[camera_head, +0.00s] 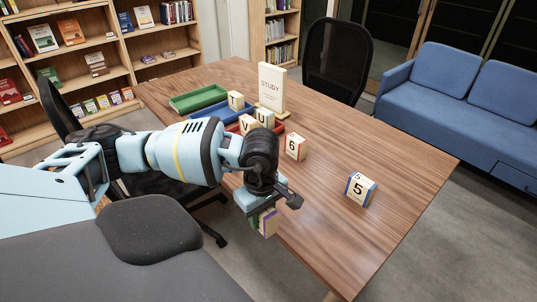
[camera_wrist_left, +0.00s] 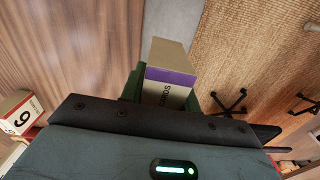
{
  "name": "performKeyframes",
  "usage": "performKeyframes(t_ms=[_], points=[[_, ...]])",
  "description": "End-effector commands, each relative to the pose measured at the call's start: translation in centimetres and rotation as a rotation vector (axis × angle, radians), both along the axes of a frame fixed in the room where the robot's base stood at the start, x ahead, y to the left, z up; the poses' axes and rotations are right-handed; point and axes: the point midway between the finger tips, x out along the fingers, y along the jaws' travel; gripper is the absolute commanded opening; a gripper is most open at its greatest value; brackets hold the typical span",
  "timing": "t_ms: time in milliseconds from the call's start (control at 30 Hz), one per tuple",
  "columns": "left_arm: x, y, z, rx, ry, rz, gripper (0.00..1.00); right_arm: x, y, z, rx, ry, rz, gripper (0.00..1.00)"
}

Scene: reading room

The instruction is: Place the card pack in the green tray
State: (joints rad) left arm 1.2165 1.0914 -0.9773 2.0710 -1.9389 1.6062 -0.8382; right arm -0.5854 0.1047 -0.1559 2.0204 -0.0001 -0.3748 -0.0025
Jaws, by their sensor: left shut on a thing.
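My left gripper (camera_head: 262,207) is shut on a cream box with a purple band, the card pack (camera_head: 269,223). It holds the pack out past the table's near-left edge, at the lower middle of the head view. In the left wrist view the pack (camera_wrist_left: 166,75) sits between the green finger pads, with partly hidden dark lettering. The green tray (camera_head: 198,97) lies at the table's far left corner and looks empty. My right gripper is not in view.
A blue tray (camera_head: 207,111) and a red tray (camera_head: 236,128) lie beside the green one. A STUDY sign (camera_head: 272,84) stands behind. The right of the wooden table (camera_head: 400,150) is mostly clear.

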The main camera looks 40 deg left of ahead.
Motion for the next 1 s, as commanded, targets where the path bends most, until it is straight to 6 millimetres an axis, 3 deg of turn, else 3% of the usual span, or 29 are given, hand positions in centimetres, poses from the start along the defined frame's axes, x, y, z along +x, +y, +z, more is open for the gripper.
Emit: performKeyframes(t_ms=[300,600,800,1000], points=[[2.2,-10.4,4.9,0.000,-0.012,-0.425,0.08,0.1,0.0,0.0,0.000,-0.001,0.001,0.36],[1.3,-19.9,11.2,0.009,-0.008,-0.962,0.08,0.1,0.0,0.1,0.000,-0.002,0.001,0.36],[-0.4,-23.6,14.3,0.007,-0.004,-1.268,0.08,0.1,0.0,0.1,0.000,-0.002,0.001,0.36],[-1.4,-24.8,15.6,0.003,-0.003,-1.416,0.08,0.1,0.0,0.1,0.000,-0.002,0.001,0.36]])
